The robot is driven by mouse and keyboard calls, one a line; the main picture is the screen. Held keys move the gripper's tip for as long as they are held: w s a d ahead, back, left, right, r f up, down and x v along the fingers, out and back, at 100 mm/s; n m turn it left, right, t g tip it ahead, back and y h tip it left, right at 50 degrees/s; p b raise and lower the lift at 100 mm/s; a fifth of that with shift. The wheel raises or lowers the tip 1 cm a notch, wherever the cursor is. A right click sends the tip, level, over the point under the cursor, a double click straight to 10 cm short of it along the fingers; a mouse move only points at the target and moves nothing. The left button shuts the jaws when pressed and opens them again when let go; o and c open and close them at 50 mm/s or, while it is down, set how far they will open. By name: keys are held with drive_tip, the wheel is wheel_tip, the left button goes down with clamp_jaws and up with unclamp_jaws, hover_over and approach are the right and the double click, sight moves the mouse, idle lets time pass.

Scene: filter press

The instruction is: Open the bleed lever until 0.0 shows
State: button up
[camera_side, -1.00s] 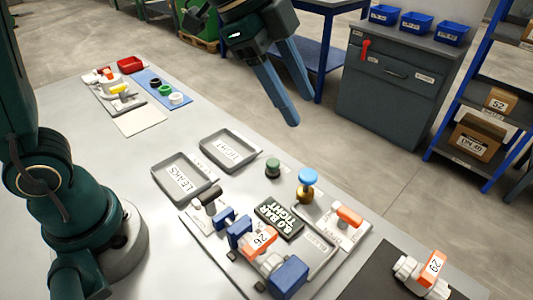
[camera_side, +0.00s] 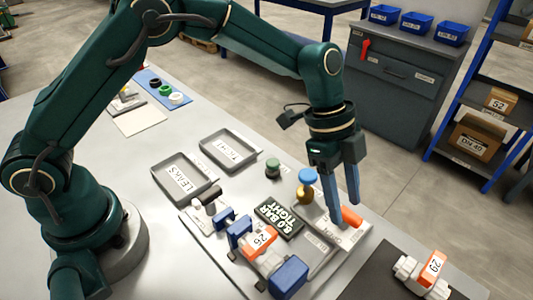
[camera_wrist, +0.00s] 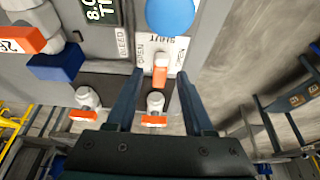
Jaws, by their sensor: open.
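The orange bleed lever (camera_side: 351,217) sits on a pale plate at the right of the press. In the wrist view the lever (camera_wrist: 160,75) points along the plate, whose print includes OPEN and SHUT. My gripper (camera_side: 347,210) is open, pointing down over the lever. In the wrist view its two fingers (camera_wrist: 160,80) stand on either side of the lever with gaps; contact is not clear. The dark display (camera_side: 279,217) shows a number and BAR TIGHT; the first digit looks like 8 or 6. An orange-handled valve tagged 26 (camera_side: 261,240) sits in the press.
A blue knob on a brass stem (camera_side: 308,176) stands close left of my fingers. A green button (camera_side: 272,168) is behind it. Trays LEAKS (camera_side: 160,170) and TIGHT (camera_side: 211,137) lie farther left. A valve tagged 29 (camera_side: 432,270) lies on a dark mat at right.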

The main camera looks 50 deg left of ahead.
drive_tip(key=shift+d+f, duration=0.15)
drive_tip(key=shift+f, duration=0.25)
clamp_jaws()
